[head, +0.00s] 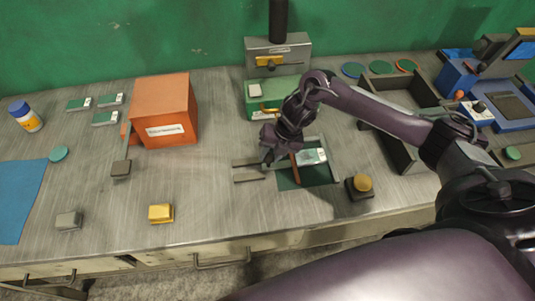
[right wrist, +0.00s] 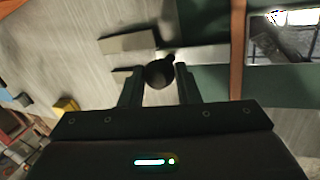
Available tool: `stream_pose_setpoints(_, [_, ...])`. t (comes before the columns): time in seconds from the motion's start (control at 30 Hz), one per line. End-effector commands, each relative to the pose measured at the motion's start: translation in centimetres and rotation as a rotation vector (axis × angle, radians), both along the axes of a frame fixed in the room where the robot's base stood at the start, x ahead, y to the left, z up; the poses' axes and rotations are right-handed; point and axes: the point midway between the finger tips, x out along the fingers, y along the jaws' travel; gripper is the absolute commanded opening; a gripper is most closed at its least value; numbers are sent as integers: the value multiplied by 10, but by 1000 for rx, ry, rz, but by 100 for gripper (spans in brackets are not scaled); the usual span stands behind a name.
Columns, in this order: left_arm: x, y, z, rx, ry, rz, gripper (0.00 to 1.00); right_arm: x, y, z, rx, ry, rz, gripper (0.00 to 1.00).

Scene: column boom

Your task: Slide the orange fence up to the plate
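The orange fence (head: 295,168) is a thin upright-looking bar across a dark green bed (head: 318,176); it also shows in the right wrist view (right wrist: 237,60). The plate (head: 312,156), pale with a label, lies on the bed to the right of the fence; it shows as a shiny panel in the right wrist view (right wrist: 285,45). A gap of green separates them. My right gripper (head: 268,156) is left of the fence. In the right wrist view its open fingers (right wrist: 158,85) stand either side of a dark round knob (right wrist: 158,73). My left gripper is not in view.
An orange box (head: 165,110) stands to the left, with a yellow block (head: 160,213) in front. A dark pedestal with a yellow knob (head: 361,185) stands right of the bed.

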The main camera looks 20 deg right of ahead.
Motion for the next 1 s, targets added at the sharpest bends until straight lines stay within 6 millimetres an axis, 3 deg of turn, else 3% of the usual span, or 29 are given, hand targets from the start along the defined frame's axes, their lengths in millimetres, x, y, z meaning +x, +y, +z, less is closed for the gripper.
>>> stream_pose_setpoints(0.17, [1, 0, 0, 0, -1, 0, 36, 1, 0, 1, 1, -1, -1, 50])
stream_pose_setpoints(0.47, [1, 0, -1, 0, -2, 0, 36, 0, 0, 2, 1, -2, 1, 50])
stream_pose_setpoints(1.0, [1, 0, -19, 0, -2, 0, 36, -11, -24, 70, 0, -2, -1, 50])
